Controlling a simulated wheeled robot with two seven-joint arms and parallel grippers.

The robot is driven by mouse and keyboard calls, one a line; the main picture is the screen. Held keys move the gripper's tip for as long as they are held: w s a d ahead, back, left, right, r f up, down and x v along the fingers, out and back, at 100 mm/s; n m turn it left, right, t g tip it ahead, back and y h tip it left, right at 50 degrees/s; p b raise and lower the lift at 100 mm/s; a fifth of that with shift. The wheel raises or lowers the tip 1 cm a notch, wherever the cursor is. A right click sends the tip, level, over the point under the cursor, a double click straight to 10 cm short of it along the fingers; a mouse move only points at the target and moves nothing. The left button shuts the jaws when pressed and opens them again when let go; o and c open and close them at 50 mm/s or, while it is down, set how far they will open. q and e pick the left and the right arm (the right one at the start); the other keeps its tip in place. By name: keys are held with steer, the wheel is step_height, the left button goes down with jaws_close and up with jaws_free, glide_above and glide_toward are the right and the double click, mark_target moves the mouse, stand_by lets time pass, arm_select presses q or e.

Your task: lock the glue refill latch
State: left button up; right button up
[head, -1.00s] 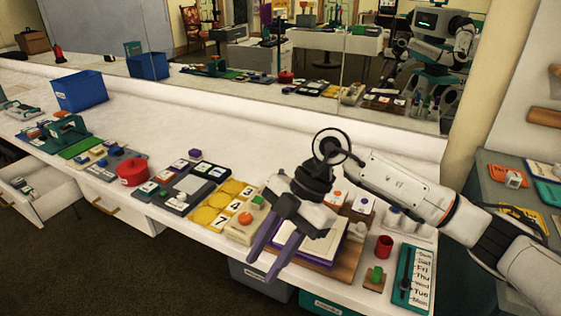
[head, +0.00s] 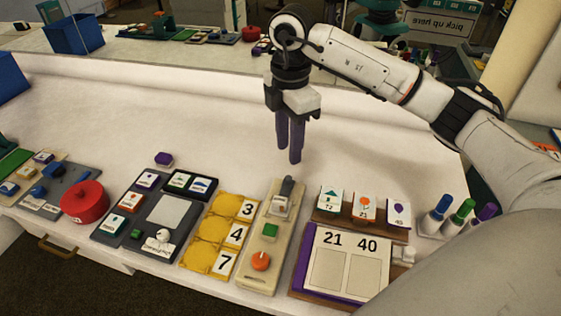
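A beige board (head: 251,253) lies on the white counter, right of the yellow tray. It carries a grey upright lever-like piece (head: 284,196) at its far end, a green square block and an orange knob. I take the grey piece to be the latch, but no label is readable, and whether it is locked cannot be told. My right gripper (head: 290,161) points down with purple fingers above the counter, just beyond the grey piece. The fingers look close together, seen obliquely, and nothing shows between them. My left gripper is out of view.
A yellow tray (head: 187,259) with number cards stands left of the board, and a wooden stand with cards (head: 365,206) and a white number sheet (head: 346,263) stand right. A red pot (head: 84,202) is farther left.

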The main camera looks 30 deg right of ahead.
mark_target(288, 177)
step_height(288, 177, down, 8)
steer(key=shift+s+f, duration=0.1)
steer(key=shift+f, duration=0.1)
jaws_close()
